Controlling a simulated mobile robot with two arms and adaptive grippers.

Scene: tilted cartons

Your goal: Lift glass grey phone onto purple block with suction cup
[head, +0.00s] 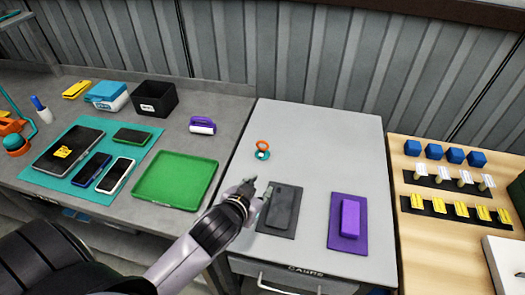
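The grey phone (285,208) lies flat on a dark mat on the light cabinet top. The suction cup (262,154), with an orange ring handle and a teal base, stands behind it, apart from the phone. The purple block (350,219) stands on a darker purple mat (347,243) to the right of the phone. My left gripper (260,190) is at the left edge of the phone, its fingers apart with nothing between them. It is in front of the suction cup and does not touch it. Whether it touches the phone cannot be told. My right gripper is not in view.
On the left bench are a green tray (160,178), a teal mat (70,188) with a tablet and phones, a black bin (155,101) and a purple-white tool (203,125). The right wooden table (450,242) holds blue blocks and yellow pieces. The cabinet's back right is clear.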

